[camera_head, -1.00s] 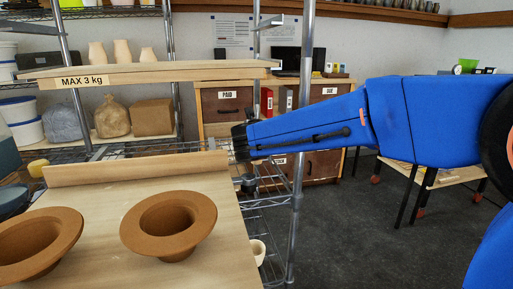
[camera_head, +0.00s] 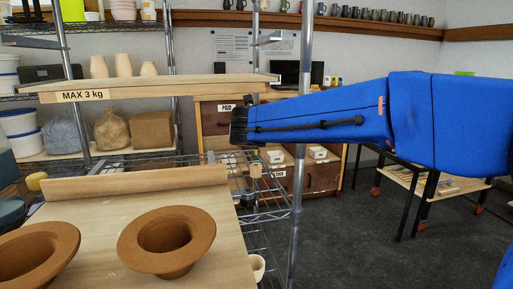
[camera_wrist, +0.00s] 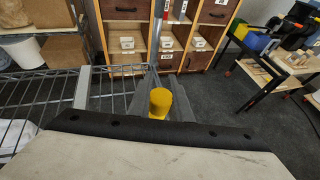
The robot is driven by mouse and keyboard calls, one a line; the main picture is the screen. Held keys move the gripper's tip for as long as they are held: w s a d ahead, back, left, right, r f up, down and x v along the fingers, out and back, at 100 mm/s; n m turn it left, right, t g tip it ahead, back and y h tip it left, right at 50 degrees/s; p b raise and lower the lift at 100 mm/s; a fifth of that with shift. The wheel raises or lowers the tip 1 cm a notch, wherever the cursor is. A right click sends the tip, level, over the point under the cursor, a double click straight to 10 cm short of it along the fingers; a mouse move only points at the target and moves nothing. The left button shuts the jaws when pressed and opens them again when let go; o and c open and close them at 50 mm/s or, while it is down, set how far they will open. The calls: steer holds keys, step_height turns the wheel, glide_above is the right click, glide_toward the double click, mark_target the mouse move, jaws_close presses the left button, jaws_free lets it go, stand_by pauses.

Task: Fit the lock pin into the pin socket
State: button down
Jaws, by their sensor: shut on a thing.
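A yellow lock pin (camera_wrist: 160,103) stands between the grey fingers of my gripper (camera_wrist: 158,106) in the wrist view. The gripper is shut on it, and only the pin's near end shows clearly. In the head view my gripper (camera_head: 238,126) is at the left end of the blue arm, in front of the wire rack and below the right end of the shelf board (camera_head: 150,84). The pin is hidden there. I cannot make out the pin socket in either view.
The board carries a "MAX 3 kg" label and pale vases. A metal post (camera_head: 299,190) stands just behind the arm. A wooden board with two brown flared pots (camera_head: 196,222) is at the lower left. Wooden drawers (camera_wrist: 205,30) stand behind.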

steer(key=s, duration=1.7)
steer(key=shift+s+a+f, duration=0.2)
steer(key=shift+a+f, duration=0.05)
steer(key=shift+a, duration=0.1)
steer(key=shift+w+a+f, duration=0.2)
steer(key=shift+w+f, duration=0.15)
steer(key=shift+f, duration=0.25)
steer(key=shift+w+a+f, duration=0.15)
steer(key=shift+w+f, duration=0.15)
steer(key=shift+f, duration=0.25)
steer(key=shift+f, duration=2.25)
steer(key=c, duration=1.5)
jaws_free()
steer(key=shift+c, duration=0.2)
